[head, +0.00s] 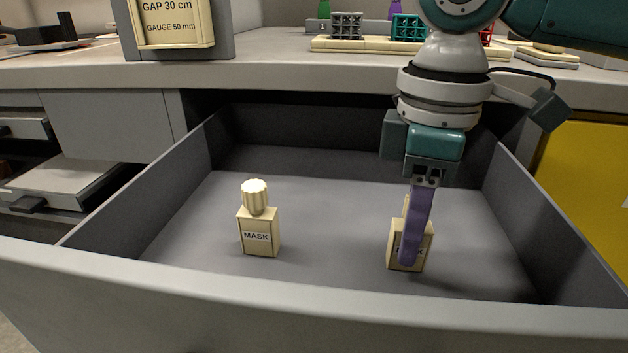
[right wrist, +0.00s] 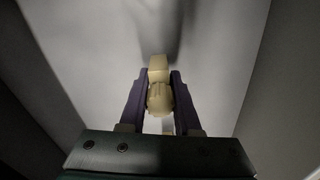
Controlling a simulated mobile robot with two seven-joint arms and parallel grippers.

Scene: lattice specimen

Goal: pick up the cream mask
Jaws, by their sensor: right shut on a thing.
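Two cream bottles labelled MASK are in the open grey drawer. The left cream mask (head: 259,232) stands upright on the drawer floor with a fluted cap, apart from my gripper. The right cream mask (head: 425,251) is upright, partly hidden behind a purple finger of my right gripper (head: 410,250). My right gripper points down and is shut on this mask. In the right wrist view the purple fingers flank its cream top (right wrist: 158,98). I cannot tell whether its base touches the drawer floor. My left gripper is not in view.
The drawer (head: 330,300) has raised walls on all sides; its floor between the bottles is clear. Above it, the counter (head: 290,72) holds a gauge sign (head: 172,20) and several coloured lattice cubes (head: 345,25). A yellow panel (head: 590,190) is at right.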

